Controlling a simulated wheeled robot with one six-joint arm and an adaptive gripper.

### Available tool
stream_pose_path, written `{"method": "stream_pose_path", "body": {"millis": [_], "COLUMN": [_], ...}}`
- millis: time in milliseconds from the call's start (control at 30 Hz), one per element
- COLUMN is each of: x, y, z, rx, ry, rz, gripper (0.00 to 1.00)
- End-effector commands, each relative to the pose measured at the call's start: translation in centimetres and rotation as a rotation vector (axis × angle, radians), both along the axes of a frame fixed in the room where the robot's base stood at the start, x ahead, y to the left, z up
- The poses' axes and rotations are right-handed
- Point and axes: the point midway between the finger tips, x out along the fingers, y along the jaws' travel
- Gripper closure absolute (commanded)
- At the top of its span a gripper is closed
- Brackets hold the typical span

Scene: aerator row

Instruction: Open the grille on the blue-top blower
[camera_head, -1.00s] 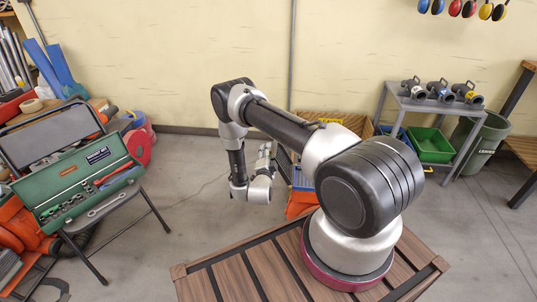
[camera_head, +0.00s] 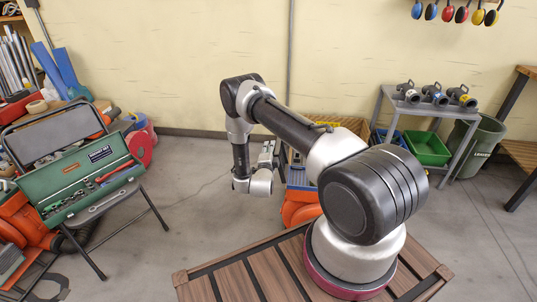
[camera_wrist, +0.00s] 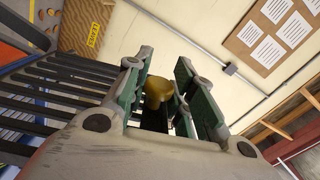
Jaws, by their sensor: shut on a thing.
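The blower shows in the head view as an orange body (camera_head: 300,208) with a blue top (camera_head: 299,178), standing on the floor behind my base and partly hidden by my arm. In the wrist view a dark slatted grille (camera_wrist: 52,100) fills the left side, with blue showing behind its slats. My gripper (camera_wrist: 158,97) has its green-padded fingers closed on a dull yellow knob (camera_wrist: 158,88). In the head view my gripper (camera_head: 267,157) is just left of the blower. How far the grille stands open is unclear.
A green toolbox (camera_head: 75,190) sits on a folding chair at left. A grey shelf (camera_head: 385,102) at right carries three fittings and a green bin (camera_head: 427,147). A yellow-labelled wooden crate (camera_head: 335,124) is by the wall. The floor left of the blower is clear.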

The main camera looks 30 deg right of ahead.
Motion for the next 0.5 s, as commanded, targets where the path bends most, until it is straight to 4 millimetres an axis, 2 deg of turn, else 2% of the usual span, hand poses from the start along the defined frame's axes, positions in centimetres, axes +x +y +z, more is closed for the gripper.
{"method": "stream_pose_path", "body": {"millis": [200, 467, 500], "x": [-0.76, -0.80, -0.80], "y": [-1.02, -1.03, -1.03], "z": [0.51, 0.52, 0.52], "rx": [0.065, 0.069, 0.069], "ry": [-0.041, -0.044, -0.044], "rz": [-0.002, -0.002, -0.002], "gripper": [1.00, 1.00, 0.74]}}
